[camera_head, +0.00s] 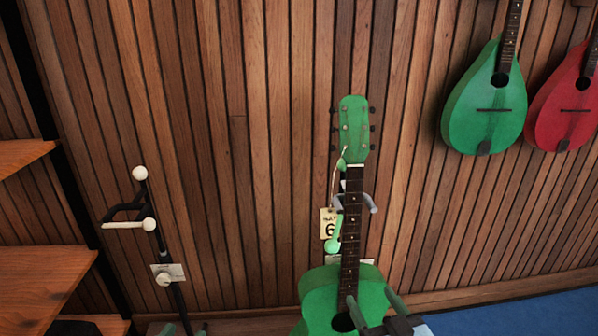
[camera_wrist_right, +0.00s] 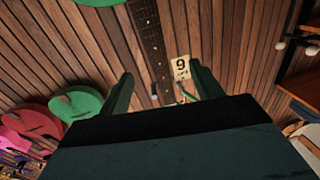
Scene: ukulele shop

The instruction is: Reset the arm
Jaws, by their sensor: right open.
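My right gripper (camera_head: 374,304) is at the bottom of the head view, in front of the green guitar's body. Its two dark green fingers stand apart in the right wrist view (camera_wrist_right: 163,85), with nothing held between them.
A black stand with white-tipped arms (camera_head: 150,224) is at left, near wooden shelves (camera_head: 40,290). Green (camera_head: 487,105) and red (camera_head: 567,105) instruments hang on the slatted wall at upper right. Blue floor (camera_head: 520,315) is clear at lower right.

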